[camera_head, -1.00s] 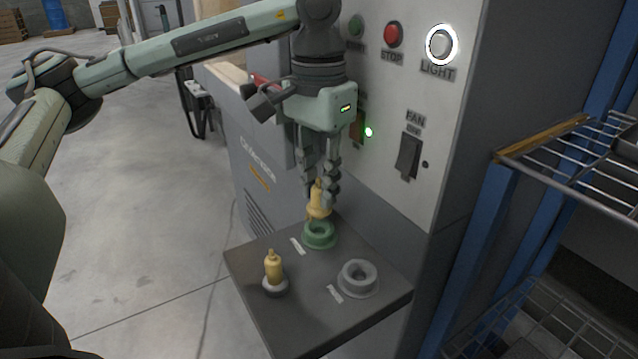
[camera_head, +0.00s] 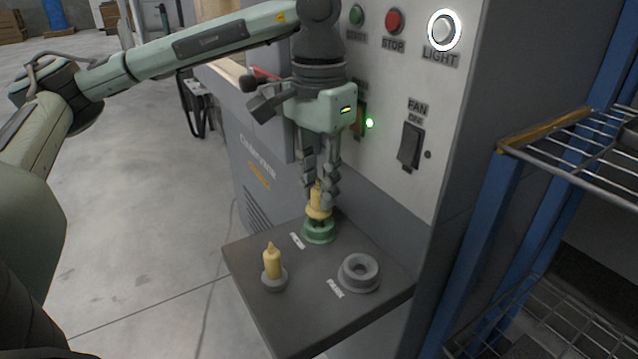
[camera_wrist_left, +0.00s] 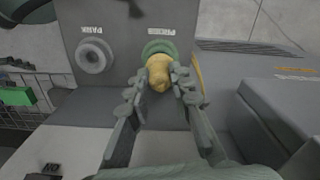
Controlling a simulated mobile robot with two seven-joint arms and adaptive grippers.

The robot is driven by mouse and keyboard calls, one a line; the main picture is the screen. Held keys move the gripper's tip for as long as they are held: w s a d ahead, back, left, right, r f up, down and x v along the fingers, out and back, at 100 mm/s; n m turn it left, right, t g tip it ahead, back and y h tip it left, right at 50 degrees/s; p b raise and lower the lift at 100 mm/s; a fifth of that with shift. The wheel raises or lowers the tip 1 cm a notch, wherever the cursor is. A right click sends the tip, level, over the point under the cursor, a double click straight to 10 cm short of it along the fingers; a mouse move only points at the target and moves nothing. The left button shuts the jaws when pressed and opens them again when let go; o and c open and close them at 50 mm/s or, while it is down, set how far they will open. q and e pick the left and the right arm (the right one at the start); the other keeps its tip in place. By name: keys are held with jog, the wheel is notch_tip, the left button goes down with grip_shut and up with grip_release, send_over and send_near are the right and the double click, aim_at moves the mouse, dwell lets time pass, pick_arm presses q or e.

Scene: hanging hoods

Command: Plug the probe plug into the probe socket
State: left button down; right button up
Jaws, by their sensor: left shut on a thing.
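My left gripper (camera_head: 320,192) points down and is shut on a yellow probe plug (camera_head: 318,211). The plug is upright over the green ring-shaped socket (camera_head: 319,233), its lower end at the ring's opening; I cannot tell how deep it sits. In the left wrist view the plug (camera_wrist_left: 158,75) lies between the fingertips, and the green socket (camera_wrist_left: 157,47) shows partly behind it, beside a white label. My right gripper is not in view.
A second yellow plug (camera_head: 272,262) stands in a grey base on the dark shelf (camera_head: 300,312). An empty grey ring socket (camera_head: 359,270) labelled PARK is at the right. The control panel (camera_head: 385,75) rises behind; a wire rack (camera_head: 570,165) stands right.

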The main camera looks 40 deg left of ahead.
pick_arm(q)
jog(key=shift+f+b, duration=0.9)
jog(key=shift+f, duration=0.1)
jog(key=c, duration=1.3)
grip_release()
jog(key=shift+r, duration=0.1)
notch_tip(320, 180, up, 12)
jog(key=shift+s+d, duration=0.1)
